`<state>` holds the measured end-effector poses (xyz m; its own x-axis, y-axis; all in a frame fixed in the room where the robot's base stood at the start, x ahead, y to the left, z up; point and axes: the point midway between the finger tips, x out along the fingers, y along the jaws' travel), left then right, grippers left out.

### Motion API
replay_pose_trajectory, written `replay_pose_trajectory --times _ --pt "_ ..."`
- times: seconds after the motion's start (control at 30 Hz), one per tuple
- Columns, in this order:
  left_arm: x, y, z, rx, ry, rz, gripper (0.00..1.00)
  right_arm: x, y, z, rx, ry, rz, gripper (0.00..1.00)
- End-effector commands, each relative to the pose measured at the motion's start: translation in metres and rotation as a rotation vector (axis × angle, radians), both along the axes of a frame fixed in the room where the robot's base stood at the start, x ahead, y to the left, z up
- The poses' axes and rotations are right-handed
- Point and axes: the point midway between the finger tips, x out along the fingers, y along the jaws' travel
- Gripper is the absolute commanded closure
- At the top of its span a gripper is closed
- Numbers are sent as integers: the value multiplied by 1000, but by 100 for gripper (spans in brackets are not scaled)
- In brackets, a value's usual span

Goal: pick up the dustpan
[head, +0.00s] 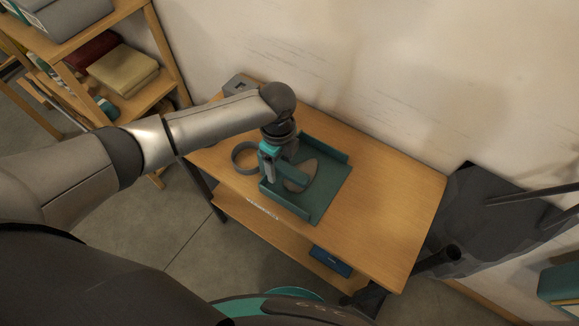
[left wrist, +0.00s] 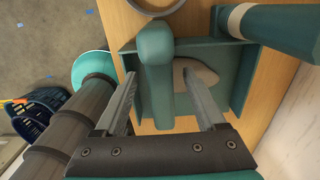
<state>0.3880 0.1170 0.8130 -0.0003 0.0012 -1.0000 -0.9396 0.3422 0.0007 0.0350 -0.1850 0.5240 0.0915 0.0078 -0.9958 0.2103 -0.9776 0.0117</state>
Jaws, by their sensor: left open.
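The teal dustpan (head: 332,188) lies on the wooden table, with raised edges and a grey rounded piece (head: 301,177) in its pan. My left gripper (head: 280,172) is over the dustpan's left part, pointing down. In the left wrist view the dustpan's thick teal handle (left wrist: 155,58) shows between the two open fingers of the left gripper (left wrist: 159,75), with a gap on each side. Whether a finger touches it lower down cannot be told. The gripper and wrist hide part of the dustpan in the head view. My right gripper is not in view.
A grey ring-shaped item (head: 244,157) sits left of the dustpan. The table (head: 385,210) is bare to the right. A blue box (head: 331,262) lies on its lower shelf. Wooden shelving (head: 166,50) stands at upper left, a dark object (head: 480,215) at right, and a wall behind.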

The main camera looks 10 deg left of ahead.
Motion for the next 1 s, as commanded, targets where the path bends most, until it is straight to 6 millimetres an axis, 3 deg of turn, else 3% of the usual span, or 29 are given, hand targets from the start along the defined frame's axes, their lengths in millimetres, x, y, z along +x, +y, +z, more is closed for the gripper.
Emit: replay_pose_trajectory --times 0.2,0.83,1.0 --pt "0 0 -1 0 -1 0 28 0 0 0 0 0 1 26" --pt "0 0 0 0 -1 1 98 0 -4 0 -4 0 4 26" --pt "0 0 0 0 -1 1 100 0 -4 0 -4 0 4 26"
